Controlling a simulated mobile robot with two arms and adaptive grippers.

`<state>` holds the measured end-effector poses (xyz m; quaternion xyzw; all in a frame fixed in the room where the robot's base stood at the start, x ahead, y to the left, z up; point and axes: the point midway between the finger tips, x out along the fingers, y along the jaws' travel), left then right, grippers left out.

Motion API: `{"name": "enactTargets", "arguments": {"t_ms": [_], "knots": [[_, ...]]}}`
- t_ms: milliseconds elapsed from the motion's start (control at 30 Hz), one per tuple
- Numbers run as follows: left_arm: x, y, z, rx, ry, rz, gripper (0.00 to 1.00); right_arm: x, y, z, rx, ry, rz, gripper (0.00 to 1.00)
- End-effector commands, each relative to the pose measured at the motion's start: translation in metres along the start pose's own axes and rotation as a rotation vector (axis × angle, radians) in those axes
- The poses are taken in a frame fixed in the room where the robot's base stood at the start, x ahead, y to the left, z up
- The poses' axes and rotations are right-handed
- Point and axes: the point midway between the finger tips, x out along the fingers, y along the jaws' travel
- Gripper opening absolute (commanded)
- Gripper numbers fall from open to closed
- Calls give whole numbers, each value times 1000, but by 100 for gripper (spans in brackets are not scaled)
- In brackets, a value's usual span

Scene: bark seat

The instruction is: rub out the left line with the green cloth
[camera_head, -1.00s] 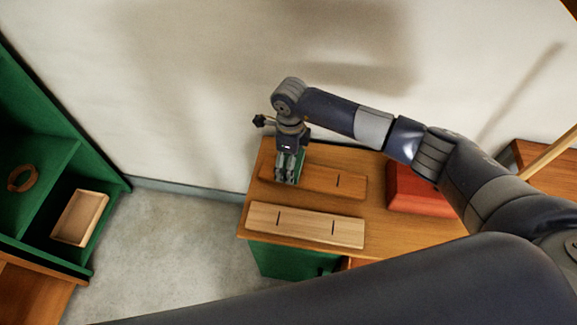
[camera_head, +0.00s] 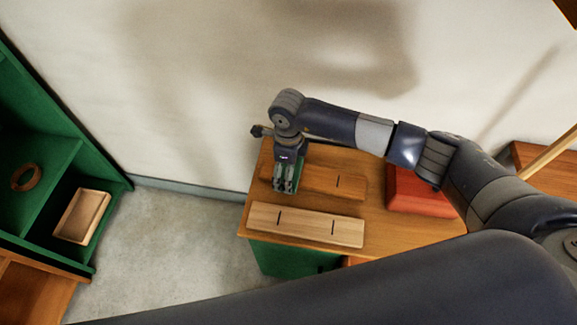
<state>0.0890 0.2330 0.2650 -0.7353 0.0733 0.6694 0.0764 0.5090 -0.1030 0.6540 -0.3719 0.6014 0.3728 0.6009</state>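My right gripper (camera_head: 285,187) points down over the left part of the darker brown board (camera_head: 320,182) at the back of the table. Green cloth (camera_head: 292,173) shows at and between its fingers, so it is shut on the cloth. The dark board has one short dark line (camera_head: 338,181) visible on its right; any line on its left is hidden by the gripper and cloth. The paler board (camera_head: 306,226) in front has a left line (camera_head: 279,217) and a right line (camera_head: 333,227). I cannot tell whether the cloth touches the dark board. My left gripper is out of view.
The wooden table (camera_head: 405,230) carries a red box (camera_head: 417,193) right of the boards, under my arm. A wall stands close behind. A green shelf (camera_head: 45,165) with a ring (camera_head: 25,177) and wooden tray (camera_head: 82,216) is at left, across open floor (camera_head: 175,240).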

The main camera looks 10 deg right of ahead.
Motion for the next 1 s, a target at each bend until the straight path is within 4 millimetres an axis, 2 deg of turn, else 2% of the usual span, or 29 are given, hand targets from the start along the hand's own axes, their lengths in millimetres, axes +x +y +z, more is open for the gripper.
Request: {"name": "enactTargets", "arguments": {"t_ms": [600,1000], "knots": [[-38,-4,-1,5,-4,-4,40,-59,0,0,-1,0,-1,72],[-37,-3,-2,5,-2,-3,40,-59,0,0,0,0,-1,72]]}}
